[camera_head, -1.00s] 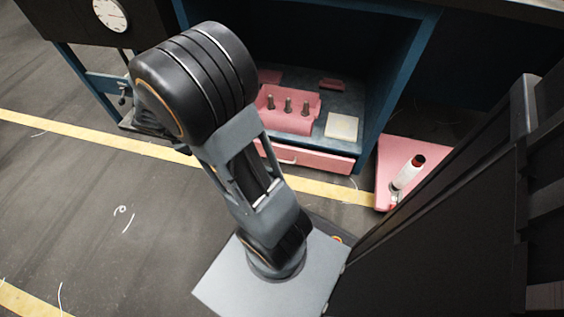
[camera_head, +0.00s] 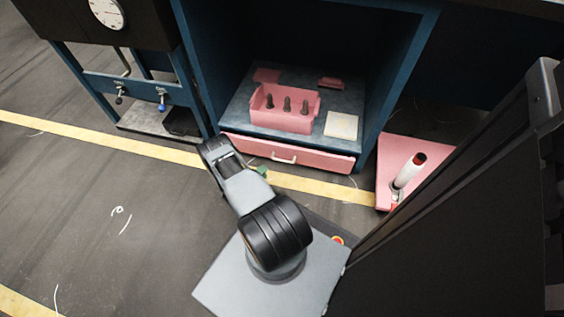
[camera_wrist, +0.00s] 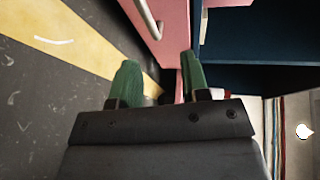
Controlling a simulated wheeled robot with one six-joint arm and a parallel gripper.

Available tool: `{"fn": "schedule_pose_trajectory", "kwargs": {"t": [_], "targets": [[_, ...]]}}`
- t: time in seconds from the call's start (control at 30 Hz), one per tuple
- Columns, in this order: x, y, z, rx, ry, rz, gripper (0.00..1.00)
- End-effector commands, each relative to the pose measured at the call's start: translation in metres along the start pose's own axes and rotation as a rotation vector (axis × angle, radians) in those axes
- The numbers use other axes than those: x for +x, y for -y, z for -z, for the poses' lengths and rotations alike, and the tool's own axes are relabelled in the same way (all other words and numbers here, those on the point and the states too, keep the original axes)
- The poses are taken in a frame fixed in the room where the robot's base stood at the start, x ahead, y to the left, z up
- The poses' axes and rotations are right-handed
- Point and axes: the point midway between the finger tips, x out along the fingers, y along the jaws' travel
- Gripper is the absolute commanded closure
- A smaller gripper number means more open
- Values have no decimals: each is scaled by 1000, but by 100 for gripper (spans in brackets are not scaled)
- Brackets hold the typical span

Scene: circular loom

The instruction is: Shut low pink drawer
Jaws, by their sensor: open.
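The low pink drawer (camera_head: 320,161) is at the bottom of the blue cabinet, with a pale bar handle (camera_head: 284,158) on its front. Its front looks to stand slightly forward of the cabinet; how far it is out is hard to tell. In the wrist view the drawer front (camera_wrist: 168,38) and metal handle (camera_wrist: 149,20) are at the top, just beyond the fingers. My gripper (camera_wrist: 160,78) is open, its two green fingers apart with nothing seen between them. In the head view only a green bit of my gripper (camera_head: 262,171) shows, low before the drawer; my arm hides the rest.
A pink holder (camera_head: 285,119) with dark pegs and a pale pad (camera_head: 342,125) are on the shelf above the drawer. A pink floor stand (camera_head: 395,160) with a red-topped white post is to the right. Floor with a yellow line (camera_head: 130,147) is clear to the left.

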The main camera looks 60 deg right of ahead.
Motion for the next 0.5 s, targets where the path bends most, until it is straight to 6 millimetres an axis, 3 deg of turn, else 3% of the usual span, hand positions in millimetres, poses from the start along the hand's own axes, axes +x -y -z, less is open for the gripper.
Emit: {"fn": "schedule_pose_trajectory", "kwargs": {"t": [0.23,0.5], "targets": [[15,-22,11,-83,34,3,58],[65,-24,10,-81,32,3,58]]}}
